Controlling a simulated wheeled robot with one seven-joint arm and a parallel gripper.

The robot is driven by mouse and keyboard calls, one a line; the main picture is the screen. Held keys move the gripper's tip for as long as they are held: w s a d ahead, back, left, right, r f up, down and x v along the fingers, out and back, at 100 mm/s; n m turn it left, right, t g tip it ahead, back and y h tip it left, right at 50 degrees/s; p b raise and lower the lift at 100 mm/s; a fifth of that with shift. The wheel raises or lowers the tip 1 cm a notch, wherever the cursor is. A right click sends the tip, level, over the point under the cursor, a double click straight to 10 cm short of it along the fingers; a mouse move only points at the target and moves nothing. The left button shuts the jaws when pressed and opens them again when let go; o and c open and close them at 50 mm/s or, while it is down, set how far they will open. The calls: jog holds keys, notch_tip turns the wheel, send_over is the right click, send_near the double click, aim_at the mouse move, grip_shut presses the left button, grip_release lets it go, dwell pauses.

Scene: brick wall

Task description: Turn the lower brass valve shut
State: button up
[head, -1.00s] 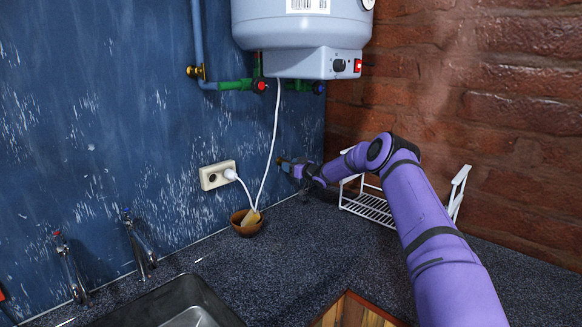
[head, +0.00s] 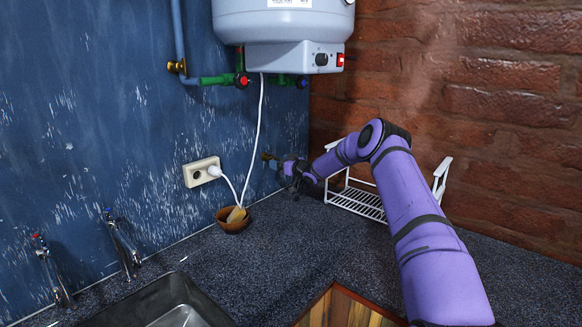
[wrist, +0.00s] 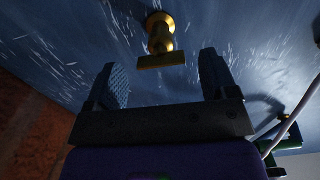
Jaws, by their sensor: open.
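The lower brass valve (wrist: 161,36) sticks out from the blue wall in the wrist view, with a flat bar handle (wrist: 161,61) on its near end. In the head view it is a small brass spot (head: 266,156) low on the wall, partly hidden by my gripper (head: 279,164). In the wrist view my gripper (wrist: 165,75) is open and empty. Its fingers are spread wider than the handle, one to each side in the picture. The handle appears just beyond the fingertips and between them; I see no contact.
Another brass valve (head: 177,67) is on the blue pipe. A white wire rack (head: 360,201), brown bowl (head: 231,226), socket (head: 201,172) with white cord, and two taps (head: 124,245) are nearby.

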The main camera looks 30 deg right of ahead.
jog(key=v, duration=0.8)
jog(key=shift+s, duration=0.1)
jog(key=s+a+r+g+h, duration=0.25)
jog(key=s+a+r, duration=0.3)
jog(key=r, duration=0.45)
jog(key=s+a+r+g+h, duration=0.2)
jog(key=s+a+r+h, duration=0.15)
jog(key=a+r, duration=0.5)
jog(key=s+a+r+m+g+h, duration=0.1)
jog(key=s+a+r, duration=0.1)
jog(key=s+r, duration=0.5)
jog(key=s+a+r+m+g+h, duration=0.1)
jog(key=s+a+r, duration=0.1)
jog(key=s, duration=0.9)
jog(key=s+a+f+g, duration=0.1)
jog(key=s+a, duration=0.1)
jog(key=s, duration=0.9)
jog(key=s+a+f+m+g+y, duration=0.1)
jog(key=s+a+g, duration=0.1)
jog(key=s, duration=1)
jog(key=s+a+f+g, duration=0.1)
jog(key=s+a+g, duration=0.1)
jog(key=s, duration=1)
jog(key=shift+a+f+m+y, duration=0.3)
jog(key=shift+f+m+y, duration=0.05)
jog(key=shift+m+y, duration=0.05)
